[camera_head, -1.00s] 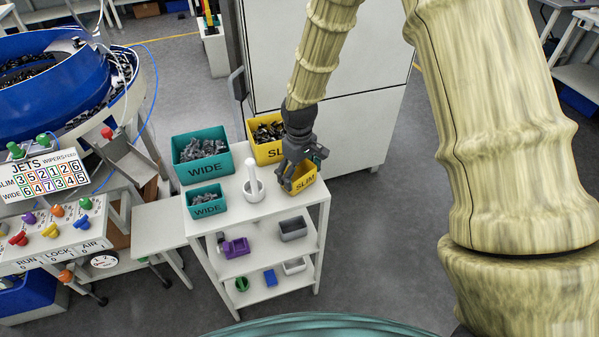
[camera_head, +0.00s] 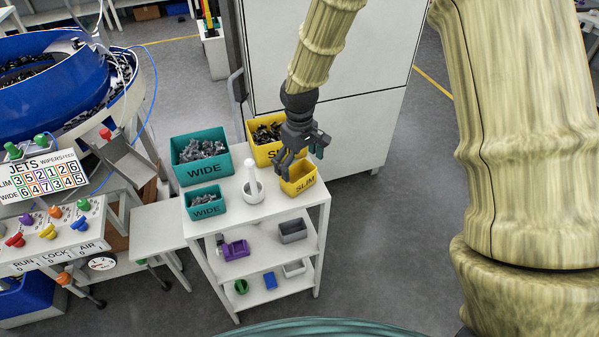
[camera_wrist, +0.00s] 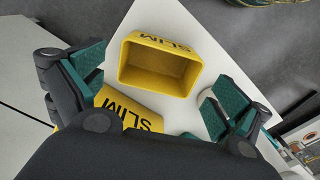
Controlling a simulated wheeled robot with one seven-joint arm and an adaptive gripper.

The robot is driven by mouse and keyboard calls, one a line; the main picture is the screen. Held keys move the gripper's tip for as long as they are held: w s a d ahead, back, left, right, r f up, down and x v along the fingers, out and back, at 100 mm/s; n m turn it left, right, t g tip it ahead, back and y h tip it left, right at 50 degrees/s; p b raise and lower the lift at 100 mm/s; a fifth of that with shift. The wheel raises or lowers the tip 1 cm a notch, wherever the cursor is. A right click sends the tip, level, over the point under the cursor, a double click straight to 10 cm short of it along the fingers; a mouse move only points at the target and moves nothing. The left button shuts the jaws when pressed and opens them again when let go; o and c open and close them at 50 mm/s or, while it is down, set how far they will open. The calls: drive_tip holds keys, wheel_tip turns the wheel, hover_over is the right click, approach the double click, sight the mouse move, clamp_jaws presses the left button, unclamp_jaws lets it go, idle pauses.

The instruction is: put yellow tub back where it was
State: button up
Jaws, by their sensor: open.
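The small yellow tub (camera_head: 299,180), marked SLIM, stands upright on the front right part of the white cart's top (camera_head: 233,217). In the wrist view the small tub (camera_wrist: 158,68) looks empty and sits beyond my fingers. My gripper (camera_head: 297,160) is open, just above and behind the tub. Its teal-padded fingers (camera_wrist: 152,95) are spread wide with nothing between them that I can see held. A larger yellow SLIM tub (camera_head: 266,138) full of dark parts stands behind, partly hidden by my gripper. Its labelled side (camera_wrist: 130,110) shows low in the wrist view.
A large teal WIDE tub (camera_head: 203,157) and a small teal WIDE tub (camera_head: 206,203), both with parts, stand at the left of the cart. A white mortar with pestle (camera_head: 253,190) stands between them and the small yellow tub. A white cabinet (camera_head: 360,125) stands behind.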

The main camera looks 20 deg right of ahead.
wheel_tip(320, 180, up, 8)
drive_tip(key=b, duration=0.1)
drive_tip(key=shift+f, duration=0.15)
idle(1.5)
